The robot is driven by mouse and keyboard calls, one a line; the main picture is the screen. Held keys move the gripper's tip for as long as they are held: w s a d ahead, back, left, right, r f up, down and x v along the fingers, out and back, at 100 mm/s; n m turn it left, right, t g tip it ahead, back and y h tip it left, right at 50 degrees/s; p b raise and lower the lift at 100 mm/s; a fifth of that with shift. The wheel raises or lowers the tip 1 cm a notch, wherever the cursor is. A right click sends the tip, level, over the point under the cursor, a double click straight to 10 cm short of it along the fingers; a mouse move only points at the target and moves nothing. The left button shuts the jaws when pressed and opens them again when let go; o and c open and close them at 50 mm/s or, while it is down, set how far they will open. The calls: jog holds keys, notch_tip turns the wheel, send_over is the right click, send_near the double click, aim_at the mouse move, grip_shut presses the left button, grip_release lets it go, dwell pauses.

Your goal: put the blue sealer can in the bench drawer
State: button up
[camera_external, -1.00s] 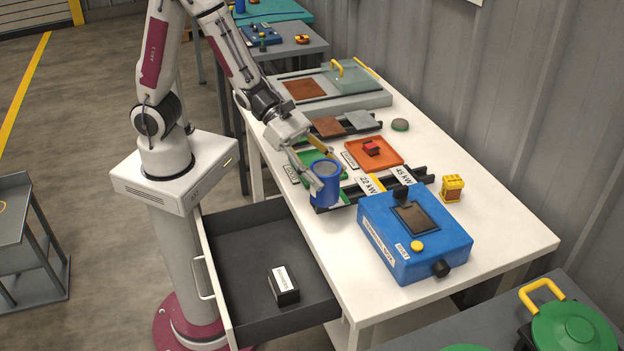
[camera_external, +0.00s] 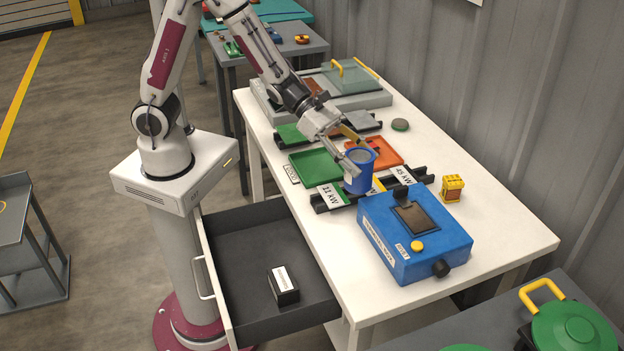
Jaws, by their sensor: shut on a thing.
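The blue sealer can (camera_external: 357,180) is upright between the fingers of my gripper (camera_external: 358,157), which is shut on it. The can appears held over the black rail with the kW labels, behind the blue test box; its exact height cannot be told. The bench drawer (camera_external: 236,222) is pulled open at the front left of the white bench. A small black box with a white label (camera_external: 283,287) lies inside the drawer near its front right corner; the rest of the drawer floor is bare.
The blue box with a screen (camera_external: 413,235) stands right of the can. A green tray (camera_external: 315,165) and an orange tray (camera_external: 384,152) lie behind the rail. A small yellow block (camera_external: 453,188) stands near the wall. The near bench corner is clear.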

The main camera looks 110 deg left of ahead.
jog(key=w+a+n+y, duration=0.1)
jog(key=w+a, duration=0.2)
jog(key=a, duration=0.6)
jog(key=w+a+n+y, duration=0.1)
jog(key=w+a, duration=0.2)
jog(key=a, duration=0.7)
jog(key=a+f+n+y, duration=0.1)
jog(key=a, duration=0.9)
jog(key=s+a+f+n+y, duration=0.1)
jog(key=a, duration=0.9)
jog(key=shift+s+a+f+y, duration=0.2)
jog(key=shift+s+f+y, duration=0.1)
jog(key=shift+y, duration=0.1)
jog(key=shift+f, duration=0.1)
jog(key=shift+f, duration=3)
jog(key=shift+f, duration=0.15)
jog(key=shift+f, duration=1.75)
jog(key=shift+f, duration=0.15)
